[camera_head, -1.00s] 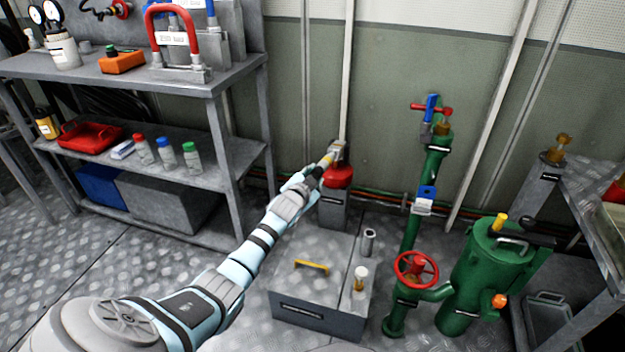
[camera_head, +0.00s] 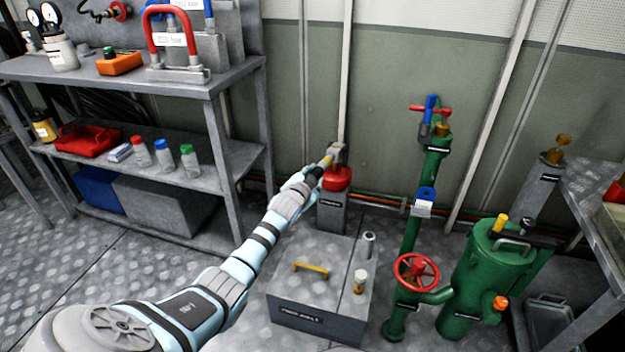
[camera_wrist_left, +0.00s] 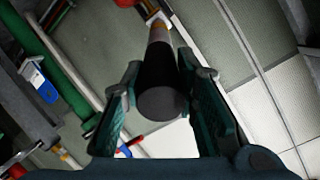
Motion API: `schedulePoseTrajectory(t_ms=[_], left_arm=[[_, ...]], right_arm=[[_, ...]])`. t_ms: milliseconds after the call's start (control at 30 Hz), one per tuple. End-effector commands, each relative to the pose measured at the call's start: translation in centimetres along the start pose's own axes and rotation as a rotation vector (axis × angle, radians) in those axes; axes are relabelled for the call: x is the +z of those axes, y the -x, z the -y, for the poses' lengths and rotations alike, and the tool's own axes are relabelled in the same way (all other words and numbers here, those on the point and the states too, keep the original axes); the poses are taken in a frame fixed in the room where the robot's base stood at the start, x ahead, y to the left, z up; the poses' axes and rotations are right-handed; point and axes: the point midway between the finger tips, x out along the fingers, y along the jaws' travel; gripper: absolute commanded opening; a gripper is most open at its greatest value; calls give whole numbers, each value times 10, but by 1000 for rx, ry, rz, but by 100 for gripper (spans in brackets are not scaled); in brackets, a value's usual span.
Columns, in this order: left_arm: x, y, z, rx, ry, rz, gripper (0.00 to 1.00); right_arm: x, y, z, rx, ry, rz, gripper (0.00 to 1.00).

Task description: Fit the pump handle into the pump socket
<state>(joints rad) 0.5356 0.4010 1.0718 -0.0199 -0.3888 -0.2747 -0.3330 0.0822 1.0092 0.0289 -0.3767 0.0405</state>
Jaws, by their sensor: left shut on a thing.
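My left gripper (camera_head: 314,176) is shut on the pump handle, a rod with a black grip (camera_wrist_left: 160,88) and a yellow band, seen end-on between both fingers in the wrist view. The handle's far end (camera_head: 326,161) points up and right in the head view. It meets or overlaps a grey metal piece (camera_head: 337,153) on top of the red-topped pump (camera_head: 337,180), probably the pump socket. I cannot tell whether the rod is inside it or in front of it. My right gripper is not in view.
A grey box (camera_head: 315,291) with a yellow handle stands on the floor before the pump. Green pipework with a red handwheel (camera_head: 416,271) and a green tank (camera_head: 482,285) stand to the right. A loaded shelf (camera_head: 232,85) is on the left. The wall is close behind.

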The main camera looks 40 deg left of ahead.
Motion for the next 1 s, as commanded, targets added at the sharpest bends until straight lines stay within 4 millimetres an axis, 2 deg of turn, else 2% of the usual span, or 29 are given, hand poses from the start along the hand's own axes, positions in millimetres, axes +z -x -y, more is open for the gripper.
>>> schedulePoseTrajectory(t_ms=[133,167,300,567,700,867,1000], left_arm=[[-1,0,0,0,0,-1,0],[0,0,0,0,0,-1,29],[0,0,0,0,0,-1,51],[1,0,0,1,-1,2,51],[1,7,0,0,-3,1,51],[1,37,0,1,-5,-1,51],[1,75,0,1,-6,0,51]], right_arm=[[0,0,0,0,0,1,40],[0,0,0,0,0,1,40],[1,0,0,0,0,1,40],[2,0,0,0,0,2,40],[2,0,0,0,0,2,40],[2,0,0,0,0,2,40],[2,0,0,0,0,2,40]])
